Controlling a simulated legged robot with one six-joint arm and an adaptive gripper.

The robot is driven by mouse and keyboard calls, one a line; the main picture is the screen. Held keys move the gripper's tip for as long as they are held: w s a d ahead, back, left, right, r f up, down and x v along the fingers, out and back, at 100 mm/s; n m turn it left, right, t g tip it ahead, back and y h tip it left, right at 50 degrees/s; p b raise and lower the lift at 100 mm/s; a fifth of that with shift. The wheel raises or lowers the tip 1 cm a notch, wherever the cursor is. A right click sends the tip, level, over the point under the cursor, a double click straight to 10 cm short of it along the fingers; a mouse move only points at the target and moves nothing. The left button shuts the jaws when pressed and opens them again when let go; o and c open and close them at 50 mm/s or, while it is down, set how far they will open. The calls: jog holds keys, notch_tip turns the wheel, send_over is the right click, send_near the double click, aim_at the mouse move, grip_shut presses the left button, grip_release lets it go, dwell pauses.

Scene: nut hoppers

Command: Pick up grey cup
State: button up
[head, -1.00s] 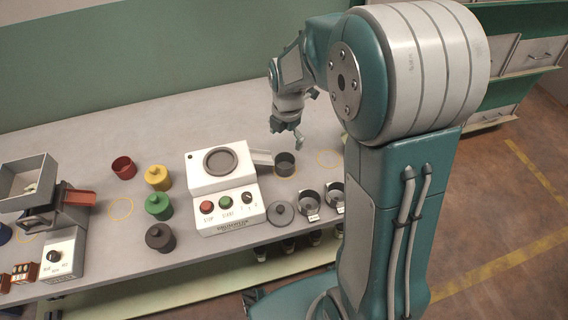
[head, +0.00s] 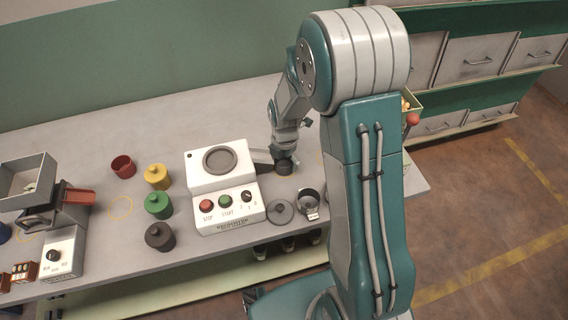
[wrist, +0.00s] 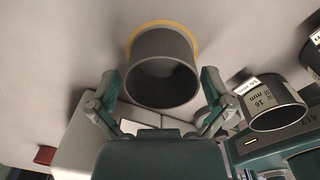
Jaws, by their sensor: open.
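The grey cup (head: 284,169) stands upright on the bench just right of the white machine's chute. In the wrist view the cup (wrist: 162,88) is large and central, its open mouth facing the camera. A yellow ring mark shows around part of its base. My gripper (head: 284,157) is right over the cup in the head view and partly hides it. In the wrist view my gripper (wrist: 161,84) is open, with one finger on each side of the cup. A gap shows at the left finger; contact on the right is unclear.
The white machine (head: 222,209) with buttons stands close left of the cup. Red (head: 123,167), yellow (head: 157,177), green (head: 158,205) and dark (head: 159,237) containers stand farther left.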

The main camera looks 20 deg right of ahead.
jog(key=c, duration=0.7)
